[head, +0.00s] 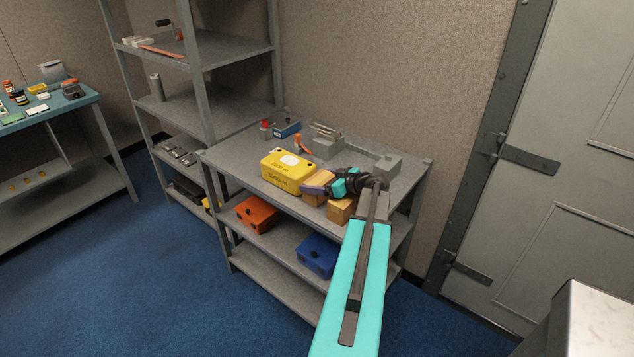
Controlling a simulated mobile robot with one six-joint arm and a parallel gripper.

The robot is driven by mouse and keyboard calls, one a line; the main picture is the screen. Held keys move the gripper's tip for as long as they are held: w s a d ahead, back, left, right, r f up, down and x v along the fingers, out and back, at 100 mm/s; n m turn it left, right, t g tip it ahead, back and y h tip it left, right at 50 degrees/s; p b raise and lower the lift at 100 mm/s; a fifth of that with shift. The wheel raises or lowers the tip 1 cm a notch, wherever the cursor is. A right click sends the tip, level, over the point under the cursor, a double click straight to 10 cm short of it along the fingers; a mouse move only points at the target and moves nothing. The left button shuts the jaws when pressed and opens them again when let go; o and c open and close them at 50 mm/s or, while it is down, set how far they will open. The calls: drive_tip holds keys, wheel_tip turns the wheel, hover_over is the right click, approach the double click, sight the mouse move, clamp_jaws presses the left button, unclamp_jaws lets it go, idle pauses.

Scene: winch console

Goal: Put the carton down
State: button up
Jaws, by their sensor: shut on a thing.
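My gripper (322,189) reaches over the grey bench top and is shut on a tan carton (320,178). Its dark fingers cover part of the carton. The carton is just right of a yellow case (288,170) marked "3000 m". A second tan box (341,210) shows at the front edge of the bench, right beside and below the gripper. I cannot tell whether the held carton touches the bench top.
The bench (240,150) also bears a blue box (287,129), a small red-topped item, an orange-handled item and grey fittings at the back. An orange case (256,214) and a dark blue case (317,255) sit on the shelf below. Bare bench top shows left of the yellow case.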

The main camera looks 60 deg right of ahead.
drive_tip(key=shift+f+b, duration=0.15)
drive_tip(key=shift+b, duration=0.15)
drive_tip(key=o, duration=1.1)
drive_tip(key=shift+r+p, duration=0.25)
drive_tip(key=shift+p, duration=0.15)
drive_tip(key=shift+s, duration=0.35)
drive_tip(key=b+v, duration=0.4)
drive_tip(key=v, duration=0.7)
drive_tip(key=shift+s, duration=0.15)
